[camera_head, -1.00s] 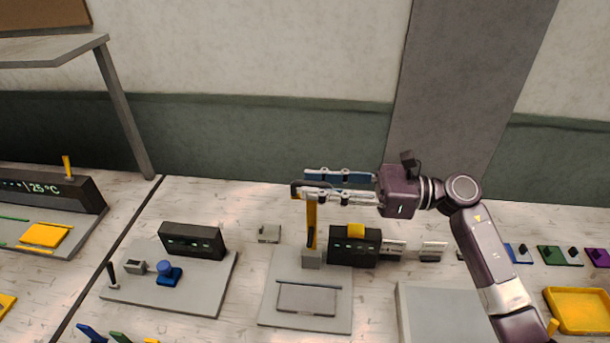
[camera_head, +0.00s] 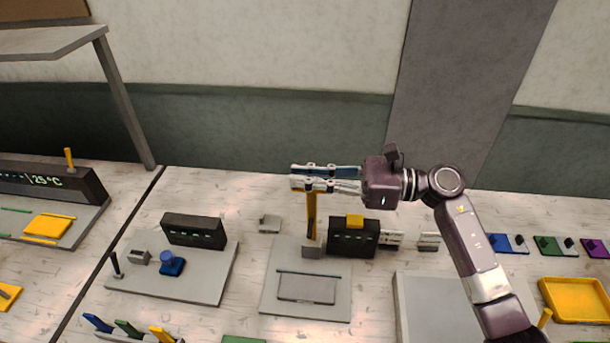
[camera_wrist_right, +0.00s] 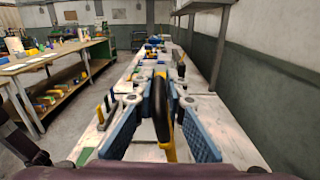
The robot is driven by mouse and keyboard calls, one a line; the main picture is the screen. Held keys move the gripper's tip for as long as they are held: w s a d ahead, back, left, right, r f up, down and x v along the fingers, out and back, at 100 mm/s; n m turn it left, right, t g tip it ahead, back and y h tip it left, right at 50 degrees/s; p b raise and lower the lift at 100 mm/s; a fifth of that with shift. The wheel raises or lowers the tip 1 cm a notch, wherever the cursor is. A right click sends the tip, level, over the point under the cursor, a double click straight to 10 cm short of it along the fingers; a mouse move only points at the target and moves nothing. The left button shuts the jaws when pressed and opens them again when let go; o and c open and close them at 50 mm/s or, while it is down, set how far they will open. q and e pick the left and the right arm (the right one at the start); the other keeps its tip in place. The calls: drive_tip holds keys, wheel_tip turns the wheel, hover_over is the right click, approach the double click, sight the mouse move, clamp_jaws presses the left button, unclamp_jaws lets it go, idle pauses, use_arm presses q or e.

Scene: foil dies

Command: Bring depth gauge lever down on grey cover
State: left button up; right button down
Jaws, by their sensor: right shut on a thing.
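The depth gauge lever (camera_head: 311,218) is a yellow bar standing upright from a small grey block at the back of a grey base plate (camera_head: 277,263). The grey cover (camera_head: 307,289) lies flat on the front part of that plate. My right gripper (camera_head: 304,179) is shut on the lever's top end, and its fingers hide the black handle in the head view. In the right wrist view, the black handle (camera_wrist_right: 160,108) stands between the two blue fingers, with yellow below it. My left gripper is not in view.
A dark box with a yellow top block (camera_head: 355,221) stands right beside the lever. To the left is a grey plate with a blue knob (camera_head: 172,266) and a dark display box (camera_head: 194,232). A large grey panel (camera_head: 440,305) and a yellow tray (camera_head: 575,300) lie at right.

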drive_tip(key=shift+s+a+f+b, duration=0.1)
drive_tip(key=shift+s+f+b, duration=0.3)
drive_tip(key=shift+b, duration=0.35)
drive_tip(key=s+a+f+n+b, duration=0.1)
drive_tip(key=s+f+n+b, duration=0.1)
drive_tip(key=s+b, duration=0.4)
drive_tip(key=s+a+f+n+b, duration=0.1)
drive_tip(key=s+f+n+b, duration=0.2)
drive_tip(key=b, duration=0.9)
drive_tip(key=shift+s+a+f+n, duration=0.3)
drive_tip(key=shift+s+f, duration=0.5)
drive_tip(key=shift+s, duration=1.05)
drive_tip(key=c, duration=2)
unclamp_jaws()
drive_tip(key=shift+r, duration=0.1)
